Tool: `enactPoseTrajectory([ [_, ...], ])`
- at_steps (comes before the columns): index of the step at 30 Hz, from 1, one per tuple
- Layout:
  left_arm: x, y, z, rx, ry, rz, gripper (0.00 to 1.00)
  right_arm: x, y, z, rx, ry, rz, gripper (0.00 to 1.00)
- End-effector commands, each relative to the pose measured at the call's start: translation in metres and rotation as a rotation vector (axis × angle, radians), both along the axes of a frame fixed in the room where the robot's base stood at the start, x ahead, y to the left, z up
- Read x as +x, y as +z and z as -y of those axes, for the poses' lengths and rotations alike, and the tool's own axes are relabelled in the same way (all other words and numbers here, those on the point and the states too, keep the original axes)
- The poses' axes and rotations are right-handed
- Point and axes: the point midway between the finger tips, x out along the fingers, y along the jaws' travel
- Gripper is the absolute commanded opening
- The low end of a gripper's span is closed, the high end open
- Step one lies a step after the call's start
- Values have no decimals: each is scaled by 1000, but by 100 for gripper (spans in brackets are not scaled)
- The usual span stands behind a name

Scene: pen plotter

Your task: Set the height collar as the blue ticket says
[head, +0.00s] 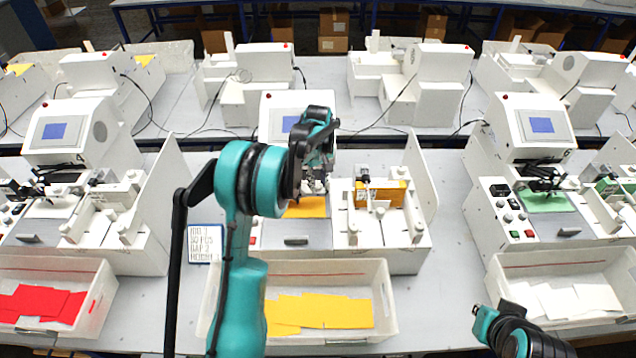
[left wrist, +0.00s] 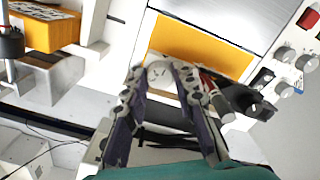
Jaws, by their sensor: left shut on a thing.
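The blue-edged ticket (head: 205,243) lies on the table left of the middle machine; its several lines of print are too small to read surely. My left gripper (head: 314,186) reaches over the middle machine's yellow sheet (head: 305,208). In the left wrist view my left gripper (left wrist: 160,78) is shut on a small whitish round part (left wrist: 158,72), seemingly the height collar. The fingers hide much of it, and I cannot read any scale by it. The yellow sheet (left wrist: 200,45) lies just beyond the fingertips.
A yellow stack (head: 390,193) sits at the machine's right side. A red and black part (left wrist: 235,98) and knobs (left wrist: 285,55) are close to the gripper. A bin (head: 382,285) of yellow cards stands in front. Similar machines stand on both sides.

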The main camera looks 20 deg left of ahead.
Motion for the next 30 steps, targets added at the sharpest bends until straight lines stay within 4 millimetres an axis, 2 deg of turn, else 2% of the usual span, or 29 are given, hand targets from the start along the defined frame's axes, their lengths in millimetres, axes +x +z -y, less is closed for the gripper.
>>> enactPoseTrajectory([
  [12, 0, -2, 0, 0, -357, 0, 0, 0, -18, 0, 0, 0, 0, 0],
  [30, 0, -1, 0, 0, -927, 0, 0, 0, -34, 0, 0, 0, 0, 0],
])
